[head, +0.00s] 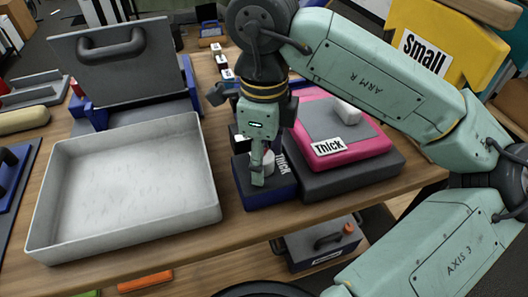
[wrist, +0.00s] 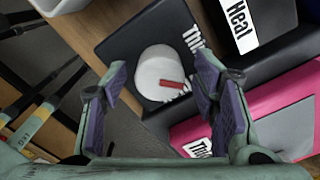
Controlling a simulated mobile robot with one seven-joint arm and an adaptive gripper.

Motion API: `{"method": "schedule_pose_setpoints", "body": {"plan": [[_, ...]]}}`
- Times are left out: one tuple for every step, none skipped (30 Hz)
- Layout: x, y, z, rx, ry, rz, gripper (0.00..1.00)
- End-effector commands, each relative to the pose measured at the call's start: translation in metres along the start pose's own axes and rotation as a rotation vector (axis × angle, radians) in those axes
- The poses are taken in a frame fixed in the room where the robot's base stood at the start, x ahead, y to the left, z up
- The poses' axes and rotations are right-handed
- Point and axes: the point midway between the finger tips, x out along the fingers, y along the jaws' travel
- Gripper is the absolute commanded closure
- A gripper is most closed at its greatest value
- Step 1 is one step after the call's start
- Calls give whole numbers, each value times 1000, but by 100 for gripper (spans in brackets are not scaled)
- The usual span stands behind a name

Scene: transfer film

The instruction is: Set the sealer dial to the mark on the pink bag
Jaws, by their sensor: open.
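The white round sealer dial (wrist: 155,66) has a red pointer and sits on a dark box (head: 272,197). In the wrist view, the pointer lies toward the picture's right. The pink bag (head: 378,146), with a grey centre, carries a "Thick" label and lies right of the dial on a dark block. My gripper (wrist: 160,80) points down at the dial, open, with one finger on each side. Contact with the dial cannot be told.
A pale empty tray (head: 130,185) fills the left of the wooden table. A grey plate with a handle (head: 110,60) stands behind it. A dark block labelled "Heat" (wrist: 262,20) is close to the dial. A yellow bag labelled "Small" (head: 450,35) is at the back right.

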Motion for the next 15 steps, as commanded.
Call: {"method": "schedule_pose_setpoints", "body": {"plan": [[0,0,0,0,0,0,46],[0,0,0,0,0,0,46],[0,0,0,0,0,0,46],[0,0,0,0,0,0,46],[0,0,0,0,0,0,46],[0,0,0,0,0,0,46],[0,0,0,0,0,0,48],[0,0,0,0,0,0,50],[0,0,0,0,0,0,53],[0,0,0,0,0,0,55],[0,0,0,0,0,0,57],[0,0,0,0,0,0,60],[0,0,0,0,0,0,62],[0,0,0,0,0,0,64],[0,0,0,0,0,0,66]]}}
